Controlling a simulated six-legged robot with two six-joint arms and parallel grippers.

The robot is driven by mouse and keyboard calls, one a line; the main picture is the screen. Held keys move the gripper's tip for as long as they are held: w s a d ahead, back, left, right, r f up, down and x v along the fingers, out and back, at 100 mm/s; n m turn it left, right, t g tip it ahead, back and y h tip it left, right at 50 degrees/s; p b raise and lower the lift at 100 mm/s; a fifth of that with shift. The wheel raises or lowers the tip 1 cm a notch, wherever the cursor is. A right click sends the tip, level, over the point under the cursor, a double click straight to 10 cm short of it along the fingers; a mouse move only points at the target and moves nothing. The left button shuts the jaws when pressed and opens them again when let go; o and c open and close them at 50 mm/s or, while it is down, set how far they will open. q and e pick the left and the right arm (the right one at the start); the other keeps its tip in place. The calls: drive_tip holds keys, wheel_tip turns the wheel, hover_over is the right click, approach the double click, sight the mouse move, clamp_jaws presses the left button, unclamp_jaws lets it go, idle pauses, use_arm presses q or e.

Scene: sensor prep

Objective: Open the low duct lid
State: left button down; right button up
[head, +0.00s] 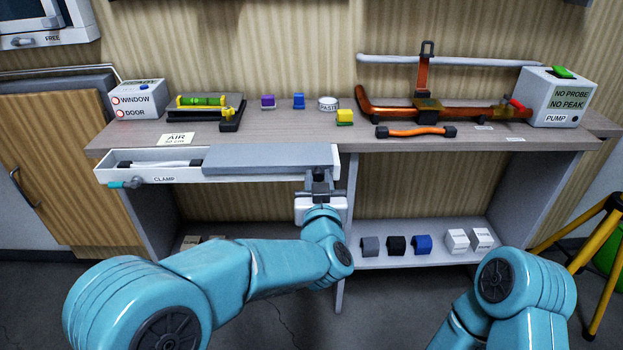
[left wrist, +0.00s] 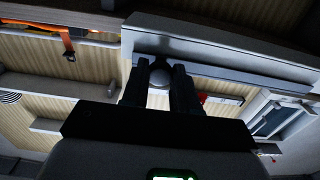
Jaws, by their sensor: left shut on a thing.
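The low duct (head: 185,178) is a long white trough under the bench's front edge. Its grey lid (head: 265,158) covers the right part; the left part is uncovered and shows a pale rod (head: 150,163) inside. My left gripper (head: 320,184) is at the right end of the duct, just below the lid's right end. In the left wrist view its two dark fingers (left wrist: 160,85) are closed on a round grey knob (left wrist: 159,76) beneath the lid's edge. Most of the knob is hidden by the fingers. My right arm shows at the lower right, but its gripper is out of view.
A teal clamp handle (head: 125,184) sticks out at the duct's left end. On the bench (head: 290,132) stand a level (head: 202,101), small blocks, an orange pipe (head: 435,108) and a pump box (head: 558,97). Several small blocks sit on the lower shelf (head: 400,258).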

use_arm(q)
drive_tip(key=c, duration=0.9)
unclamp_jaws()
drive_tip(key=shift+o, duration=0.2)
drive_tip(key=s, duration=1.6)
drive_tip(key=shift+s+a+p, duration=0.15)
drive_tip(key=shift+a+p, duration=0.15)
drive_tip(key=shift+p, duration=0.1)
drive_tip(key=shift+a, duration=0.1)
